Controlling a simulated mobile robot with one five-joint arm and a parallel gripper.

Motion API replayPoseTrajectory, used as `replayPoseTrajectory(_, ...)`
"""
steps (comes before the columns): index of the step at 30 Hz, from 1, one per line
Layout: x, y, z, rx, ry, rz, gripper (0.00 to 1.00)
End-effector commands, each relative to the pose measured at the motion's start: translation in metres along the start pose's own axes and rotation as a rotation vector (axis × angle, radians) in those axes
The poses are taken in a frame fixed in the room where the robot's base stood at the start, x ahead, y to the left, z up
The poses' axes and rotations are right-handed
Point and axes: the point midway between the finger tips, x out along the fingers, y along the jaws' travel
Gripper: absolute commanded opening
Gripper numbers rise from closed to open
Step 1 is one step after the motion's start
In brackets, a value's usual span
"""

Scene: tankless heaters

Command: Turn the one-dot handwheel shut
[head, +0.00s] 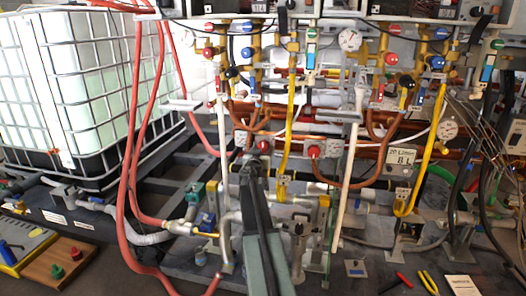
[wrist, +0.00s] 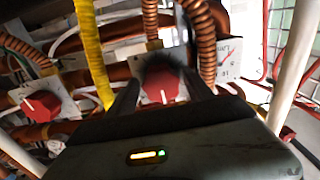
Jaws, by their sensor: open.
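A red knob-like handwheel (wrist: 160,85) on a pale square plate stands between the fingers of my gripper (wrist: 163,96) in the wrist view. The dark fingers are open, one on each side of it; I cannot tell whether they touch it. In the head view my gripper (head: 256,160) reaches a red knob (head: 265,147) on the lower pipe row. A second red knob (wrist: 42,105) with a pale stripe is at the left in the wrist view, and it shows right of my gripper in the head view (head: 313,151). I cannot make out dots on any of them.
A yellow hose (wrist: 92,50) and coiled copper pipes (wrist: 200,28) run close to my gripper. A white pipe (wrist: 293,65) stands at the right. Red hoses (head: 130,150) hang at the left in the head view.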

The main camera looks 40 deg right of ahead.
Motion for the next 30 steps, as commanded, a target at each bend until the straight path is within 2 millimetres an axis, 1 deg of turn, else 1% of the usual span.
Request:
replayPoseTrajectory(5, -0.030, 0.001, 0.000, 0.000, 0.000, 0.000, 0.61)
replayPoseTrajectory(9, -0.060, 0.001, 0.000, 0.000, 0.000, -0.001, 0.61)
replayPoseTrajectory(12, -0.072, 0.002, 0.000, 0.000, 0.000, 0.001, 0.61)
replayPoseTrajectory(15, -0.075, 0.001, 0.000, 0.000, 0.000, 0.002, 0.61)
replayPoseTrajectory(27, -0.073, 0.001, 0.000, 0.000, 0.000, 0.001, 0.61)
replayPoseTrajectory(28, -0.074, -0.001, 0.000, 0.000, 0.000, -0.001, 0.61)
replayPoseTrajectory(29, -0.076, -0.008, 0.000, 0.000, 0.000, -0.009, 0.61)
replayPoseTrajectory(30, -0.081, -0.021, -0.001, 0.000, 0.000, -0.026, 0.61)
